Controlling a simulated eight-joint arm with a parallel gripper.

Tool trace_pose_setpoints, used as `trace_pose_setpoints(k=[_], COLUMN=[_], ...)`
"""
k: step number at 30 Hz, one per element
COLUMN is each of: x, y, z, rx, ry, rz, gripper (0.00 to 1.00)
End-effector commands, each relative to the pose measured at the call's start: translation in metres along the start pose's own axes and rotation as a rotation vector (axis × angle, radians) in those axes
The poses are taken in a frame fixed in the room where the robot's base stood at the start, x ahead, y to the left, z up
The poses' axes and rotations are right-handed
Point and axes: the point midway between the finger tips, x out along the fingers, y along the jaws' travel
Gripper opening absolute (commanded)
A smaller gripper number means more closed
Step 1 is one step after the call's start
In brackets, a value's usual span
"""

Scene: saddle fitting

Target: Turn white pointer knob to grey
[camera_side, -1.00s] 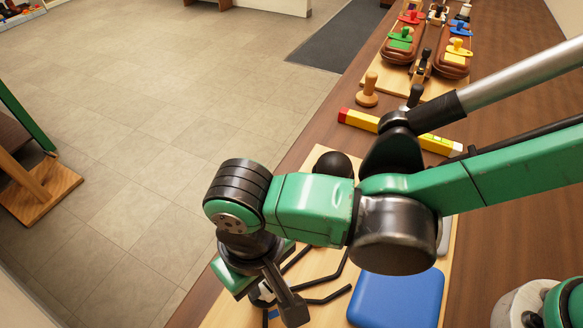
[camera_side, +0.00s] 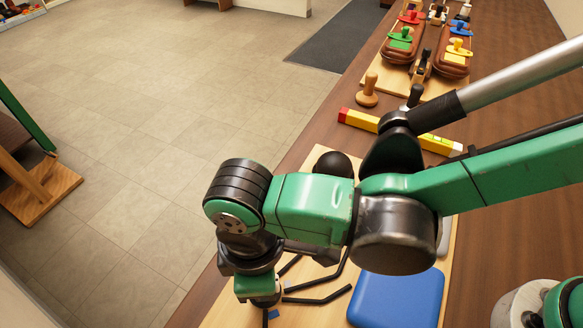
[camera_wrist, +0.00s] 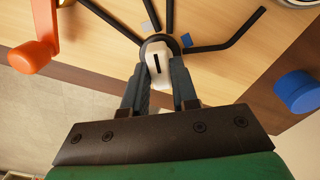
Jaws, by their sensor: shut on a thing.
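In the wrist view the white pointer knob (camera_wrist: 158,70) with a black line along its top sits in a dark round base. My gripper (camera_wrist: 160,80) has a finger on each side of it and is shut on it. The line runs almost straight up the picture, tilted slightly left. A small grey mark (camera_wrist: 147,26) lies above and slightly left of the knob, and a blue mark (camera_wrist: 186,40) lies above right. In the side view my gripper is at the lower left of the board, and the knob is hidden there.
Black bars (camera_wrist: 122,24) fan out from the knob across the wooden board (camera_wrist: 95,62). An orange handle (camera_wrist: 35,55) is at left and a blue round knob (camera_wrist: 298,92) at right. In the side view a blue block (camera_side: 398,298) lies right of my gripper.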

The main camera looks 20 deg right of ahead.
Motion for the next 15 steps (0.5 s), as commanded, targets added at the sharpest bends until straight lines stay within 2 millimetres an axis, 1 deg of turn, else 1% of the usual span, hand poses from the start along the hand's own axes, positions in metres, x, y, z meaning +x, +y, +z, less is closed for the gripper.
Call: trace_pose_setpoints(k=[6, 15], x=[-0.0006, -0.0006], y=[0.0001, 0.0001], z=[0.0, 0.0], rx=[-0.103, -0.16], ry=[-0.001, 0.0], rz=[0.0, 0.0], gripper=[0.0, 0.0])
